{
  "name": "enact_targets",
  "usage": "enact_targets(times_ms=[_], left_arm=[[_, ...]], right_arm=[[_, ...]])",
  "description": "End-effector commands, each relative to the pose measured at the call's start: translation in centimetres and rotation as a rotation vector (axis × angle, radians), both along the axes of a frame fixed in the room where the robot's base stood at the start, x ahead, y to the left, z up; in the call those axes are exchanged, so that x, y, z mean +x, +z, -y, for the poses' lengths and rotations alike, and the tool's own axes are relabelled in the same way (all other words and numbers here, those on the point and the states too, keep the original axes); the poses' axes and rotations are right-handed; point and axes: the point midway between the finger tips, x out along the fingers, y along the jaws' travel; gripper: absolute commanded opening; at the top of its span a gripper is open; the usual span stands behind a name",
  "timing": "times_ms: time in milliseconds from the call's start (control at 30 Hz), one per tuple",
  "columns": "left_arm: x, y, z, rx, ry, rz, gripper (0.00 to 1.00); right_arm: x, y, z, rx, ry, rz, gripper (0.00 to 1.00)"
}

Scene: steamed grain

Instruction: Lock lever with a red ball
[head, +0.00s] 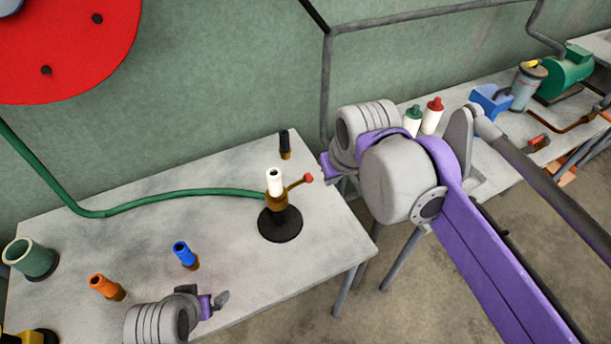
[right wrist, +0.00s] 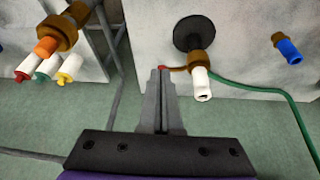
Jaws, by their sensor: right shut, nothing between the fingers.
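The lever with a red ball (head: 308,178) sticks out to the right from a brass valve (head: 277,200) with a white nozzle (head: 274,180) on a round black base (head: 280,223). My right gripper (head: 324,166) is just right of the ball; its fingers hardly show in the head view. In the right wrist view its fingers (right wrist: 161,80) are shut and empty. Their tips are right at the red ball (right wrist: 163,68); I cannot tell whether they touch it. My left gripper (head: 218,301) is low over the table's front edge, and its opening is unclear.
A green hose (head: 165,197) runs to the valve. On the table (head: 120,215) stand a black nozzle (head: 284,142), a blue one (head: 184,254), an orange one (head: 103,286) and a green cup (head: 30,257). Bottles (head: 432,115) and a green machine (head: 567,72) are on the bench behind right.

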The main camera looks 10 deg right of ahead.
Motion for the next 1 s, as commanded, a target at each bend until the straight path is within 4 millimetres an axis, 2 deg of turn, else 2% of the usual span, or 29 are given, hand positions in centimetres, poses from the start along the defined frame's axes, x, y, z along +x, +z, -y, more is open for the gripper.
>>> enact_targets(times_ms=[33,100,200,400,767,867,1000], left_arm=[[-0.1,-0.4,0.0,0.0,0.0,-0.002,1.0],[-0.2,-0.7,0.0,0.0,0.0,-0.003,1.0],[-0.2,-0.9,0.0,0.0,0.0,-0.004,1.0],[-0.2,-1.0,0.0,0.0,0.0,-0.005,1.0],[-0.2,-1.0,0.0,0.0,0.0,-0.005,1.0],[-0.3,-1.1,0.0,0.0,0.0,-0.005,1.0],[-0.3,-1.4,0.0,0.0,0.0,-0.006,1.0]], right_arm=[[1.3,1.0,-0.8,-0.003,0.023,-0.007,0.0],[2.6,2.2,-1.8,-0.009,0.051,-0.014,0.0],[3.9,3.4,-2.7,-0.013,0.078,-0.02,0.0],[4.8,4.4,-3.5,-0.018,0.099,-0.026,0.0],[4.9,4.2,-3.5,-0.018,0.099,-0.026,0.0],[5.2,3.3,-3.5,-0.018,0.099,-0.026,0.0],[6.1,1.1,-3.7,-0.017,0.098,-0.026,0.0]])
